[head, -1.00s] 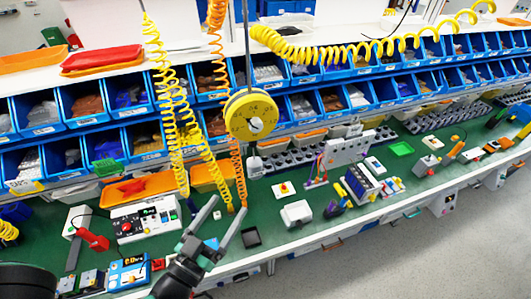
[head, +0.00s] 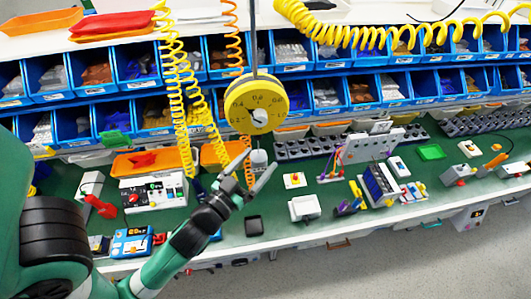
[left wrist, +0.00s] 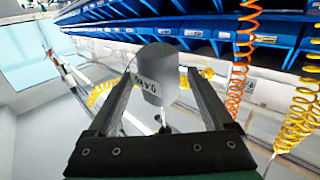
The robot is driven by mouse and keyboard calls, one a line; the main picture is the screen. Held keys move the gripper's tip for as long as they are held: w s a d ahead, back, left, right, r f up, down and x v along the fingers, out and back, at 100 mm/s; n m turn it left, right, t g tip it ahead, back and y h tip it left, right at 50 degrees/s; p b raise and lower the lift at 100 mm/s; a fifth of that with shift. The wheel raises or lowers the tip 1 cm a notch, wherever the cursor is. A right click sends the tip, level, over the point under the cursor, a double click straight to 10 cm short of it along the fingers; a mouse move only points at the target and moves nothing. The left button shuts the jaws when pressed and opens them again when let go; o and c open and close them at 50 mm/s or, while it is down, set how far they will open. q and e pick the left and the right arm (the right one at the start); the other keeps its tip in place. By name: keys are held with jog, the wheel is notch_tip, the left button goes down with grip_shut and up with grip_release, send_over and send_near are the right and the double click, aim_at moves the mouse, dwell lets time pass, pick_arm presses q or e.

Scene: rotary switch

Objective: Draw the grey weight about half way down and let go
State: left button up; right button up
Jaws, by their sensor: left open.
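The grey weight (head: 258,161) hangs under the yellow round dial (head: 256,104), which has numbers and a pointer. In the left wrist view the weight (left wrist: 157,73) carries dark lettering and lies between my two fingers, with a gap on each side. My left gripper (head: 260,160) is open in the head view, its fingertips at the height of the weight. It also shows open in the left wrist view (left wrist: 156,85). Whether the weight is fully inside the jaws in depth is hard to tell. My right gripper is out of view.
Coiled yellow hoses (head: 176,110) and an orange coiled hose (head: 231,40) hang left of the dial. Blue bins (head: 328,95) line the back. A control box (head: 153,194), a white box (head: 304,208) and a small black tray (head: 254,226) stand on the green bench.

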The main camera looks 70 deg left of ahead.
pick_arm(q)
jog(key=x, duration=0.4)
jog(key=shift+w+a+r+p, duration=0.1)
jog(key=shift+r+p, duration=0.1)
jog(key=shift+p, duration=0.2)
grip_shut()
